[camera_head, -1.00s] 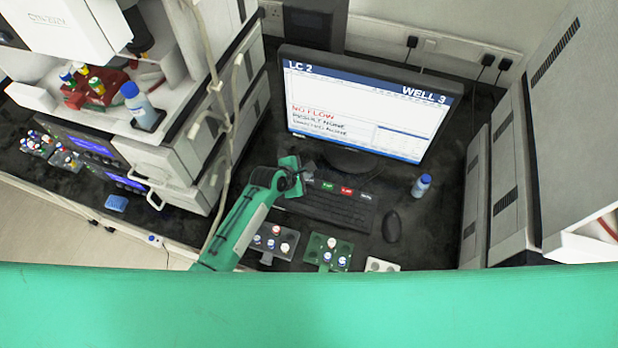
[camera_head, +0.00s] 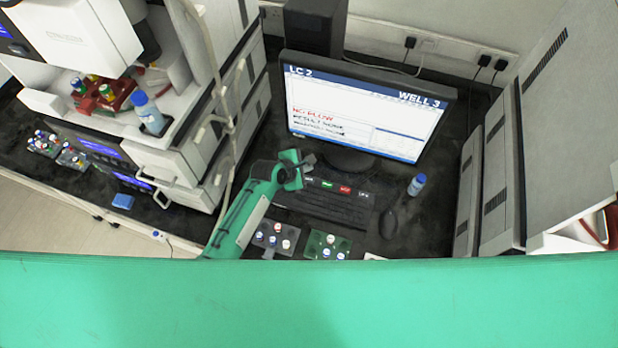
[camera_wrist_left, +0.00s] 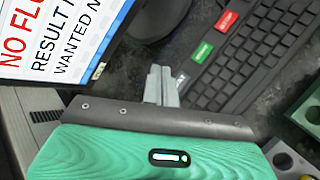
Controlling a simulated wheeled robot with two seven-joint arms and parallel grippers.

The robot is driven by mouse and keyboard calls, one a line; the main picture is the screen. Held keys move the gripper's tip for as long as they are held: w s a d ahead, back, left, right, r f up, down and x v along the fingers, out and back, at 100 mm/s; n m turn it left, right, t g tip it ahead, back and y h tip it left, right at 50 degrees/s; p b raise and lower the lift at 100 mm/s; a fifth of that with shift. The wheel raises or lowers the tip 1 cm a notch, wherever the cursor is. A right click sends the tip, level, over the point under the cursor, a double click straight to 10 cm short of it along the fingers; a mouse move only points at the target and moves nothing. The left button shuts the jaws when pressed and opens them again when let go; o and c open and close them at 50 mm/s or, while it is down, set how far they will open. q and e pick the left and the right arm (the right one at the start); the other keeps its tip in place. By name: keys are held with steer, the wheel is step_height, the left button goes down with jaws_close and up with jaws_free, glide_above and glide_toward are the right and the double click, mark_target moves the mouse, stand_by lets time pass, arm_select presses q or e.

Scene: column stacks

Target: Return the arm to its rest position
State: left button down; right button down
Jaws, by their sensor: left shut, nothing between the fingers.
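My left arm (camera_head: 238,222), green with dark joints, reaches in from the lower left. My left gripper (camera_head: 308,160) is at the left end of the keyboard (camera_head: 325,204), just below the monitor (camera_head: 365,113). In the left wrist view the gripper (camera_wrist_left: 161,78) has its grey fingers together with nothing between them. Its tips point toward the dark desk between the monitor and the keyboard (camera_wrist_left: 240,70). A gap or contact with the desk cannot be told. My right gripper is not in view.
A mouse (camera_head: 389,223) and a blue-capped bottle (camera_head: 417,185) stand right of the keyboard. A grey vial rack (camera_head: 262,249) and a green vial rack (camera_head: 318,236) lie in front of it. Instrument stacks flank the desk; a pale tube (camera_head: 232,105) hangs at left.

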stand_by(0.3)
arm_select(q)
steer(key=s+a+r+m+g+y, duration=0.1)
steer(key=s+a+r+m+y, duration=0.1)
steer(key=s+a+r+m, duration=0.6)
steer(key=s+a+r+m+g+y, duration=0.15)
steer(key=s+a+m, duration=0.5)
steer(key=s, duration=0.65)
steer(key=s+a+r+m+g+y, duration=0.1)
steer(key=s+a+r+m+y, duration=0.2)
steer(key=s+a+r+m, duration=0.45)
steer(key=s+f+n+g+b, duration=0.1)
steer(key=s+f+b, duration=0.1)
steer(key=f, duration=1.7)
steer(key=s+f+b, duration=0.1)
steer(key=f+b, duration=0.1)
steer(key=f, duration=1.6)
steer(key=s+a+f+b, duration=0.1)
steer(key=s+f+b, duration=0.1)
steer(key=s+f, duration=0.7)
steer(key=s+a+f+g+b, duration=0.1)
steer(key=s+a+f+b, duration=0.1)
steer(key=s+f, duration=0.8)
step_height(320, 180, down, 5)
steer(key=shift+a+r, duration=0.2)
